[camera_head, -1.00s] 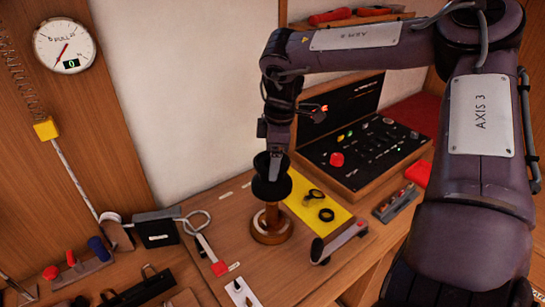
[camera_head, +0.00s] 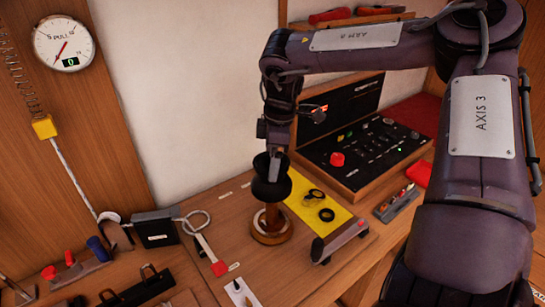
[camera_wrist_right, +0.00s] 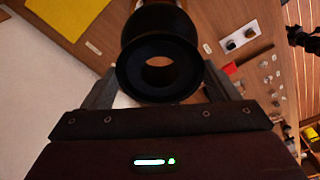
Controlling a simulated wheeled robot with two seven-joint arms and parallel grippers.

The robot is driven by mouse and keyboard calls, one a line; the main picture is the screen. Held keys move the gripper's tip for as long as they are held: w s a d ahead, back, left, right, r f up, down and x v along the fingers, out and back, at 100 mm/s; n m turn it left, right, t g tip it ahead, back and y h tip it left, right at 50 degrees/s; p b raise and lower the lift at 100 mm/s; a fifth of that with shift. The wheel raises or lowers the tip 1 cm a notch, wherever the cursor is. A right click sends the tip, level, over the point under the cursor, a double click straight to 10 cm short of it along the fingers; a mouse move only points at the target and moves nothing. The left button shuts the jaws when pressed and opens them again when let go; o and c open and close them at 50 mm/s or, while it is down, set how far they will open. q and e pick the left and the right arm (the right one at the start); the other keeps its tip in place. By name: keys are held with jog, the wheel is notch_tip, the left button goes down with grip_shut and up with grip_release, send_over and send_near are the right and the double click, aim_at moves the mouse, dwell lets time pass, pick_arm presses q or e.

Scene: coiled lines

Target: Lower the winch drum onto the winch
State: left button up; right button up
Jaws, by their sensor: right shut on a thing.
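The black winch drum (camera_head: 270,187) is a spool with flared ends and a hole through its middle. My right gripper (camera_head: 274,168) is shut on it from above. In the right wrist view the drum (camera_wrist_right: 160,65) sits between the two fingers (camera_wrist_right: 160,92), its hole facing the camera. The winch (camera_head: 270,228) is a brown post on a round base on the bench. The drum appears upright at the top of the post; I cannot tell whether it touches or how far down it sits. My left gripper is not in view.
A yellow mat (camera_head: 302,190) with small black rings lies behind the winch. A grey handle-like tool (camera_head: 340,241) lies to its right. A red-ended lever with a ring (camera_head: 205,240) is to its left. A control panel (camera_head: 365,150) stands behind.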

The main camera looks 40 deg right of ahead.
jog(key=shift+f+b, duration=5.4)
jog(key=shift+f, duration=1.2)
jog(key=o, duration=1)
jog(key=shift+o, duration=0.6)
notch_tip(320, 180, up, 5)
jog(key=p, duration=0.3)
jog(key=shift+r, duration=0.1)
